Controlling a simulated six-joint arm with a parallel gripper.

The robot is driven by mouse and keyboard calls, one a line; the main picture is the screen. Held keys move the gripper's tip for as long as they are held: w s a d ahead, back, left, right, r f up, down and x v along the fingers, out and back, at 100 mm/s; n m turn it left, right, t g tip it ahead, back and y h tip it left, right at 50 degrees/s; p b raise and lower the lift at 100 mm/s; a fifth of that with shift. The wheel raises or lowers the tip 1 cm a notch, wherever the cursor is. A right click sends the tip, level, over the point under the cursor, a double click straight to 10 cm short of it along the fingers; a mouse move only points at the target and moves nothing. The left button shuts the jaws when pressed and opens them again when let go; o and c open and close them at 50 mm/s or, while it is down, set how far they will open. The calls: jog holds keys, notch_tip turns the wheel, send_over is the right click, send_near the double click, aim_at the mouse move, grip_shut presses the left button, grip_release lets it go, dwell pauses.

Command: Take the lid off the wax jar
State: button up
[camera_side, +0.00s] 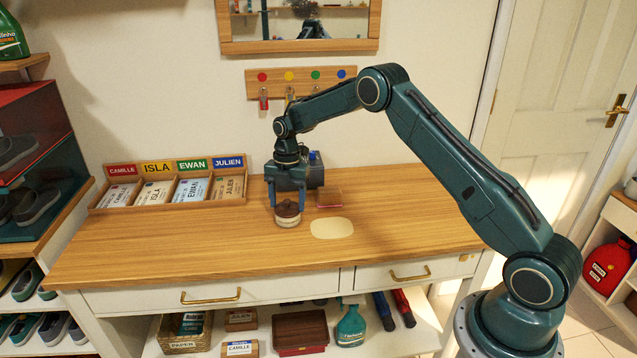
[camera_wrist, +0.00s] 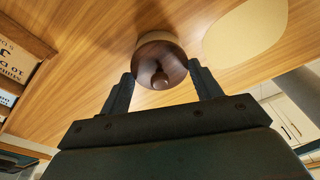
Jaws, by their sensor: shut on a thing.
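The wax jar (camera_side: 288,222) stands upright on the wooden counter, left of a pale oval mat. Its body is cream, and it shows in the wrist view as a pale rim (camera_wrist: 152,37) behind the lid. The dark brown lid (camera_side: 288,208) with a round knob sits on top of the jar; I see no gap between them. It fills the middle of the wrist view (camera_wrist: 172,58). My gripper (camera_side: 287,204) points down with a finger on each side of the lid, shut on it. In the wrist view my gripper (camera_wrist: 162,72) hides the nearer counter.
The pale oval mat (camera_side: 332,228) lies bare just right of the jar. A wooden tray of named card slots (camera_side: 168,200) stands at the back left. A small red-edged item (camera_side: 329,198) lies behind the mat. The counter's front and right are clear.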

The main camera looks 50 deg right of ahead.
jog(key=shift+r, duration=0.1)
notch_tip(320, 180, up, 10)
dwell(0.8)
jog(key=shift+a, duration=0.1)
dwell(0.4)
notch_tip(320, 180, up, 6)
jog(key=r, duration=0.1)
send_over(281, 250)
jog(key=shift+m, duration=0.4)
jog(key=f, duration=1.6)
jog(key=shift+w+d+f, duration=0.1)
jog(key=shift+d+f, duration=0.05)
jog(key=shift+d, duration=0.05)
jog(key=shift+f, duration=0.1)
jog(key=shift+f, duration=2)
jog(key=shift+f, duration=0.1)
